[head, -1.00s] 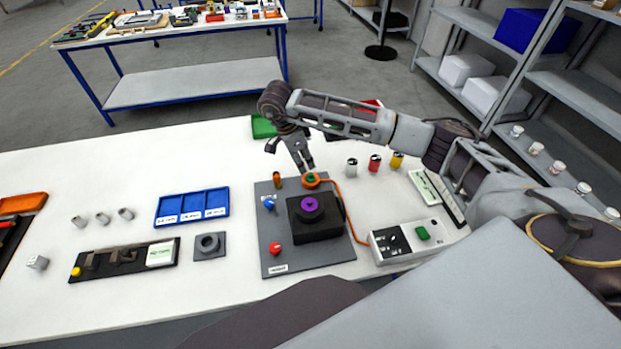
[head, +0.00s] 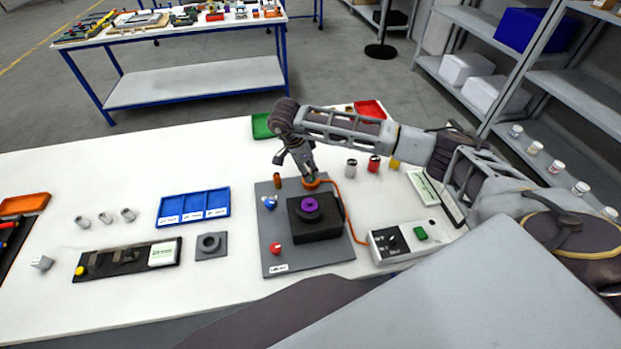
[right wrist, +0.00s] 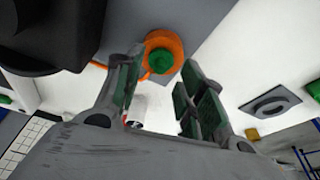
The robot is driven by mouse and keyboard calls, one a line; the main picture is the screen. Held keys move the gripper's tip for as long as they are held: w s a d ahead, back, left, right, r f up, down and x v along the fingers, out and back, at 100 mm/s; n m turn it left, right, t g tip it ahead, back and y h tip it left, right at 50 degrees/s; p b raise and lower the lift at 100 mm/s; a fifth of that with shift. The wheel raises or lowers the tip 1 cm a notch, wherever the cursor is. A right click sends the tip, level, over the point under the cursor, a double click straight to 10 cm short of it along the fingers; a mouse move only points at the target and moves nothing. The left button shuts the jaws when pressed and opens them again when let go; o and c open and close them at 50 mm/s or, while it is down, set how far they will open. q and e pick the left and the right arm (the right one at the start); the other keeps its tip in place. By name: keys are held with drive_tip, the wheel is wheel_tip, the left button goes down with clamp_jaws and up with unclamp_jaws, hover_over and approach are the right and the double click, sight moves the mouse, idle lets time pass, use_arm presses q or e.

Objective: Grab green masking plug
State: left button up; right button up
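The green masking plug (right wrist: 161,58) sits in the middle of an orange ring (right wrist: 164,44) in the right wrist view. In the head view, the orange ring (head: 311,184) is at the back of the grey plate, and my gripper largely hides the plug. My right gripper (head: 308,172) is just above the ring, pointing down. In the right wrist view its two green-padded fingers (right wrist: 162,68) are spread apart, with the plug showing in the gap between their tips. Contact cannot be told. My left gripper is not in view.
The grey plate (head: 280,248) carries a black block (head: 318,230) with a purple ring (head: 309,204), plus red, blue and orange pieces. An orange cable runs to a control box (head: 405,240). Several small cans stand to the right. A blue tray (head: 193,206) lies left.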

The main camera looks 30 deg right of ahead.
drive_tip(key=shift+x, duration=1.2)
drive_tip(key=c, duration=0.6)
drive_tip(key=shift+c, duration=0.2)
